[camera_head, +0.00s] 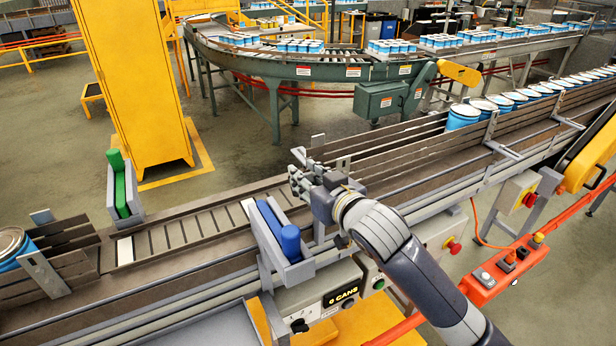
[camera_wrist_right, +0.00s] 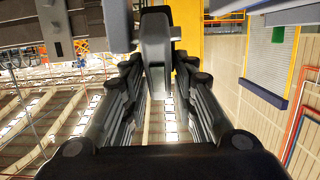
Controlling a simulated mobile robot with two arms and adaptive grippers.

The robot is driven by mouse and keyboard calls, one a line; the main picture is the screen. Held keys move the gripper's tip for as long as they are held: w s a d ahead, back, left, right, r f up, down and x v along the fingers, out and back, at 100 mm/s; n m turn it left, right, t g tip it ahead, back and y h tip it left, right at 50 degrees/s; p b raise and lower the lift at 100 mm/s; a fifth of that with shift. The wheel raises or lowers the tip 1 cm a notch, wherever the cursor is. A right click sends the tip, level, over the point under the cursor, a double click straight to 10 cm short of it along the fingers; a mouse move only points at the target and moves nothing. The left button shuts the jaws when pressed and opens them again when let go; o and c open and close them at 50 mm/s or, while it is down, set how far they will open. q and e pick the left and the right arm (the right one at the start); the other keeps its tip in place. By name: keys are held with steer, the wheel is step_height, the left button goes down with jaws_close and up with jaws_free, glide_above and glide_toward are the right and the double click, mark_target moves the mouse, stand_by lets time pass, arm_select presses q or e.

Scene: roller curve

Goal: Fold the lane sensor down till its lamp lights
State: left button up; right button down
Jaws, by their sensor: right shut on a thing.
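My right gripper (camera_head: 300,176) reaches over the conveyor's near side, just behind the blue part in its grey bracket. In the right wrist view, my right gripper (camera_wrist_right: 157,80) has its two dark fingers on either side of a grey tapered piece (camera_wrist_right: 156,45), and is shut on it. This piece seems to be part of the lane sensor and stands up between the fingertips. In the head view my fingers hide most of it. I cannot make out a sensor lamp in either view. My left gripper is not in view.
The slatted conveyor lane (camera_head: 185,228) runs below, with a green part (camera_head: 120,185) on its far side and the blue part (camera_head: 289,240) on its near side. Cans (camera_head: 463,116) line the conveyor at the right. A yellow cabinet (camera_head: 130,80) stands behind.

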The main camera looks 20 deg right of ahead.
stand_by(0.4)
steer(key=c, duration=1.5)
jaws_free()
steer(key=v, duration=0.7)
steer(key=shift+s+r, duration=0.15)
steer(key=shift+s, duration=0.05)
